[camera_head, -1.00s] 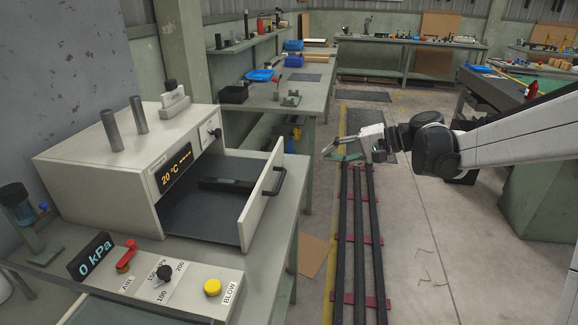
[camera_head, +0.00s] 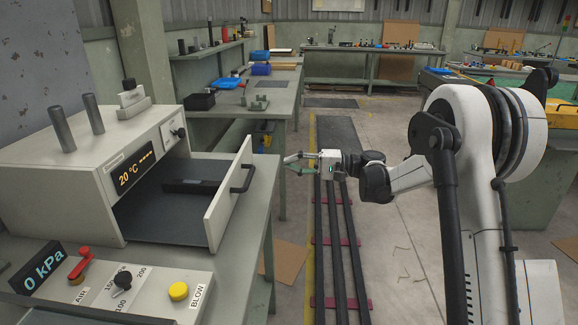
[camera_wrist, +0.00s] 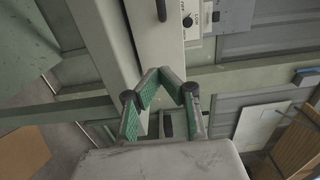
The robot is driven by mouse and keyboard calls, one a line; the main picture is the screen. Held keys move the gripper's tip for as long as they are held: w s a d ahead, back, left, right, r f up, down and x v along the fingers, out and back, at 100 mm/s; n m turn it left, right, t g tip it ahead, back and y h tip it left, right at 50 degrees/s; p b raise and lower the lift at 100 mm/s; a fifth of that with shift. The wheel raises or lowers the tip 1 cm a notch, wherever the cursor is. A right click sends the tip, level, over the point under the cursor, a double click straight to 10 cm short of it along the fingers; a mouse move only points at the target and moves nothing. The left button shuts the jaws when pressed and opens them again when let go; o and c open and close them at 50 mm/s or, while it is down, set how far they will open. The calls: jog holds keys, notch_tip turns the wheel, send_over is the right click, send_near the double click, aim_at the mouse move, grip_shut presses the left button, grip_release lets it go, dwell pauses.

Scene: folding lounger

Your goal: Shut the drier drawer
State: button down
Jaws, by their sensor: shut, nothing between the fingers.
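The drier (camera_head: 62,190) is a pale box on the bench at left, its display reading 20 °C. Its drawer is pulled out, with a pale front panel (camera_head: 226,203) and a dark bar handle (camera_head: 243,179). A dark flat block (camera_head: 190,185) lies inside the drawer. My gripper (camera_head: 287,163) is to the right of the drawer front, pointing left towards it, apart from it and empty.
A control box with a yellow BLOW button (camera_head: 178,291) and red AIR lever (camera_head: 80,263) stands in front of the drier. Dark rails (camera_head: 338,250) run along the floor at right. A back bench (camera_head: 268,101) holds trays and tools. The aisle floor is open.

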aim_at(246, 161)
jog(key=a, duration=0.3)
jog(key=a+b, duration=0.1)
jog(key=a, duration=0.2)
jog(key=w+a+b, duration=0.1)
jog(key=a, duration=0.3)
jog(key=shift+w+a+b, duration=0.1)
jog(key=shift+a+b, duration=0.25)
jog(key=shift+a, duration=0.15)
